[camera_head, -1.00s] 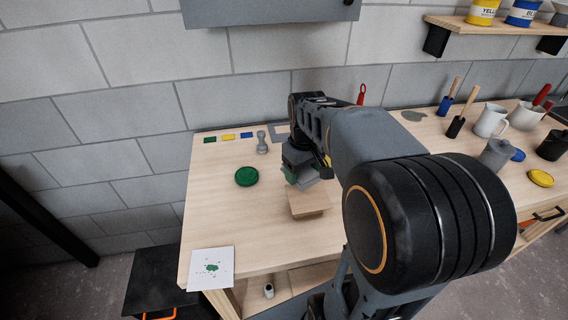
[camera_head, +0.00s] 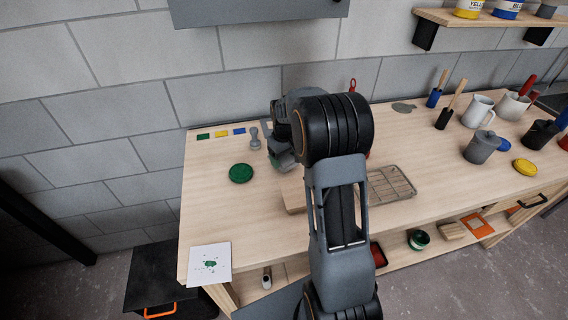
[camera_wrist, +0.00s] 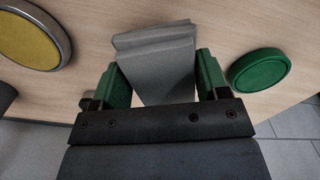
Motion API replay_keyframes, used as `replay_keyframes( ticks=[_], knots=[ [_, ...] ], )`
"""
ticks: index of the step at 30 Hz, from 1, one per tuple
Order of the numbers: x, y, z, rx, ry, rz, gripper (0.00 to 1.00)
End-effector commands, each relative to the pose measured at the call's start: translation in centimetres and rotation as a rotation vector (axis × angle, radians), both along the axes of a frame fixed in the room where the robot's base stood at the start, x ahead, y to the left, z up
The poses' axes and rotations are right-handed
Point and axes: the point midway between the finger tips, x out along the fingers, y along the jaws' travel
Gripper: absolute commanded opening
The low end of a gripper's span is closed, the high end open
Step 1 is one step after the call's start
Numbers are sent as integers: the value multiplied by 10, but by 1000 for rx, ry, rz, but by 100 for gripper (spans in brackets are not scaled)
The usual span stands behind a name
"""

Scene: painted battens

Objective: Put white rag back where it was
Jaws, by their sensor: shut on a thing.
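My gripper (camera_wrist: 162,75) has green fingers on both sides of a folded pale grey cloth, which I take to be the white rag (camera_wrist: 155,58). It is shut on the rag, and the rag sticks out beyond the fingertips over the bench top. In the head view my gripper (camera_head: 284,162) is low over the bench, right of the green round lid (camera_head: 241,173); my arm hides much of it. The green lid also shows at the right in the wrist view (camera_wrist: 260,68). I cannot tell whether the rag touches the bench.
A wooden block (camera_head: 293,193) lies just in front of my gripper, partly behind my arm. A wire rack (camera_head: 390,184) lies to the right. A yellow round thing with a metal rim (camera_wrist: 28,38) is at the wrist view's left. The bench's front left is clear beyond a paint-spotted sheet (camera_head: 209,265).

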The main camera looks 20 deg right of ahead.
Motion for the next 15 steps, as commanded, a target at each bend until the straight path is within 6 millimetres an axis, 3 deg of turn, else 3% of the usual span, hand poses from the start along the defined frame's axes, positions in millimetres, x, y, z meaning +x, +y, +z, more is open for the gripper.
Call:
replay_keyframes(
  ticks=[8,15],
  knots=[
    [3,-1,-31,0,3,-1,50],
    [3,-1,-34,0,0,-1,50]
  ],
)
